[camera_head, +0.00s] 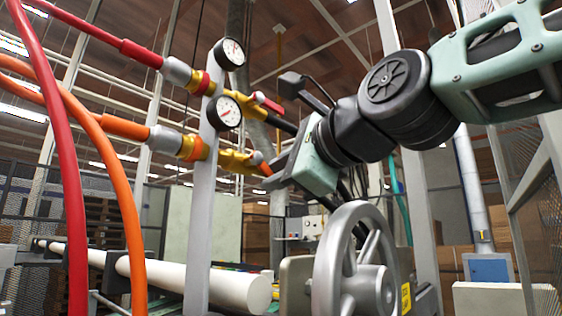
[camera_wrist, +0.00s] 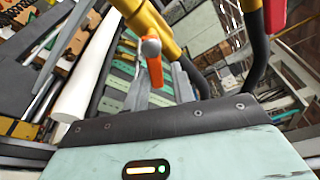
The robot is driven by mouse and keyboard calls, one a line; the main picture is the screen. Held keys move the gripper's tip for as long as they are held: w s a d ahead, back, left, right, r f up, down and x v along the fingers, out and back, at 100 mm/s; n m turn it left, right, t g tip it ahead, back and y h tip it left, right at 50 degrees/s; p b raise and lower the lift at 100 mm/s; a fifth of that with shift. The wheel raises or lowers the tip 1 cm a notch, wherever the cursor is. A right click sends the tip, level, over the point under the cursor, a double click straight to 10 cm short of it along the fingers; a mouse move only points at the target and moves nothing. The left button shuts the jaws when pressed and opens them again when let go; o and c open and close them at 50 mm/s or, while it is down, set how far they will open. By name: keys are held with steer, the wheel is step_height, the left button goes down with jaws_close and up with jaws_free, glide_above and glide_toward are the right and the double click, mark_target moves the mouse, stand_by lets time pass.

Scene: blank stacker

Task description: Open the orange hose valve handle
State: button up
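The orange hose valve handle (camera_wrist: 154,70) hangs from a grey pivot (camera_wrist: 150,46) on the yellow valve body (camera_wrist: 150,22) in the wrist view. In the head view only a small orange part of the handle (camera_head: 266,169) shows, at the end of the brass valve on the orange hose line (camera_head: 125,127). My gripper (camera_head: 274,180) is right beside the handle in the head view. In the wrist view its pale green housing fills the bottom, and a grey finger-like part (camera_wrist: 183,82) shows beside the handle. I cannot tell whether the fingers touch it or how wide they are.
The red hose line (camera_head: 140,52) with its red valve handle (camera_head: 267,102) runs above, close to my wrist. Two gauges (camera_head: 227,112) sit on a grey post (camera_head: 203,200). A grey handwheel (camera_head: 352,262) and a white roll (camera_head: 200,282) stand below.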

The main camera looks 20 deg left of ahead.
steer(key=s+d+r+n+t+b, duration=0.1)
steer(key=s+d+n+b, duration=0.4)
steer(key=d+b, duration=0.2)
steer(key=shift+d+r+n+y+b, duration=0.2)
steer(key=shift+r+n+y+b, duration=0.2)
steer(key=shift+b, duration=0.8)
stand_by(0.7)
